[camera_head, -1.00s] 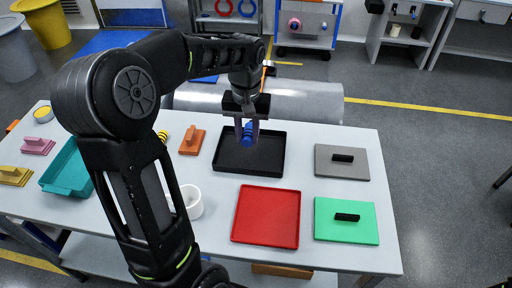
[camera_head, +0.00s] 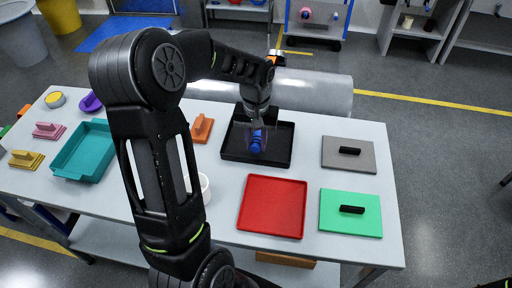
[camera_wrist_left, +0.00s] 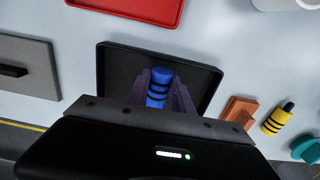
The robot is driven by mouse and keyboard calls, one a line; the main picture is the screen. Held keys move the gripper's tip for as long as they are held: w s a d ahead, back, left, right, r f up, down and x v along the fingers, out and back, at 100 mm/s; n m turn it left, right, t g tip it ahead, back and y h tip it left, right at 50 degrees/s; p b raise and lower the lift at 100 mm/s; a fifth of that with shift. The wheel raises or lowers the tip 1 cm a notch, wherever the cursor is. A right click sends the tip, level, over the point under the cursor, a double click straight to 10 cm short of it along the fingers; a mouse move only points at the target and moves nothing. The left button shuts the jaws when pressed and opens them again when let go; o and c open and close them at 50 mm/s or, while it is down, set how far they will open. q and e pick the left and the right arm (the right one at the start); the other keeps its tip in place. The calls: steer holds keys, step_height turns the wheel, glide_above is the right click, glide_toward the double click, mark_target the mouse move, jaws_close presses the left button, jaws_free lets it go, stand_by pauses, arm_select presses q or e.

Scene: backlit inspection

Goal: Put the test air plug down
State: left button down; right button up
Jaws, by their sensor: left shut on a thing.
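The test air plug, a blue cylinder with black bands (camera_head: 256,142), is between the fingers of my left gripper (camera_head: 258,132). It is over the middle of the black tray (camera_head: 229,153); I cannot tell whether it touches the tray floor. In the left wrist view the blue plug (camera_wrist_left: 158,85) stands out between the two fingers, with the black tray (camera_wrist_left: 104,70) around it. The left gripper is shut on the plug. My right gripper is not in view.
A red tray (camera_head: 272,207), a grey lid (camera_head: 337,154) and a green lid (camera_head: 340,225) lie nearby. An orange block (camera_head: 202,128) sits left of the black tray. A yellow banded plug (camera_wrist_left: 277,120) shows in the wrist view. A teal tray (camera_head: 84,152) is further left.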

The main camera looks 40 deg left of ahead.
mark_target(256, 142)
arm_select(q)
steer(key=shift+f, duration=1.5)
steer(key=shift+f, duration=0.2)
steer(key=c, duration=1.1)
jaws_free()
steer(key=shift+r, duration=0.1)
step_height(256, 142, up, 12)
steer(key=shift+r+b, duration=0.15)
steer(key=shift+b, duration=0.3)
